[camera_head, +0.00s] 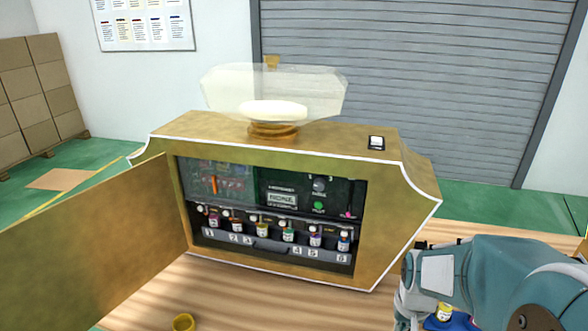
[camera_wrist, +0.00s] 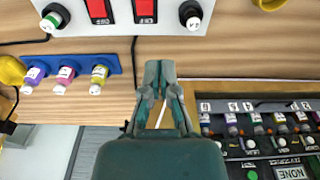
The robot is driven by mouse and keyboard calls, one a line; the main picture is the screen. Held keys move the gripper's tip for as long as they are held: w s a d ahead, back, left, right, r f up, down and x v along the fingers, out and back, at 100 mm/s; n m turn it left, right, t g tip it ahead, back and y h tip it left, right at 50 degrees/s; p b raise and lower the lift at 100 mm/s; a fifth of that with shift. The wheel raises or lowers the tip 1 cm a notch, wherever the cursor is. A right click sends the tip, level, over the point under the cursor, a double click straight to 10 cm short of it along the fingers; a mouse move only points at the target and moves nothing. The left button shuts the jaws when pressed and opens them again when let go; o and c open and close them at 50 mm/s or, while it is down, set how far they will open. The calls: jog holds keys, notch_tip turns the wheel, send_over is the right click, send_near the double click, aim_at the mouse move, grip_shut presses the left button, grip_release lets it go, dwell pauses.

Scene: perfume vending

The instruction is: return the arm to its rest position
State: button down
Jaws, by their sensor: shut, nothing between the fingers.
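My teal gripper (camera_wrist: 160,68) shows in the middle of the wrist view. Its two fingers are shut at the tips, with nothing held between them. It hangs over the wooden table, beside the open front of the perfume machine and apart from its bottles. In the head view my arm (camera_head: 475,275) is folded in at the lower right, next to the machine's right side. The fingertips cannot be made out there.
The gold perfume machine (camera_head: 403,220) stands on the wooden table (camera_head: 270,300) with its door (camera_head: 95,245) swung open. Inside is a row of bottles. A blue rack (camera_wrist: 113,64) holds several bottles. A yellow cup (camera_head: 183,322) stands in front.

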jog(key=s+a+r+n+t, duration=0.1)
jog(key=s+a+r+t, duration=0.1)
jog(key=s+a+r, duration=0.2)
jog(key=s+a+r+n+t, duration=0.1)
jog(key=s+a+r, duration=0.3)
jog(key=s+r, duration=0.4)
notch_tip(320, 180, up, 4)
jog(key=shift+t, duration=0.6)
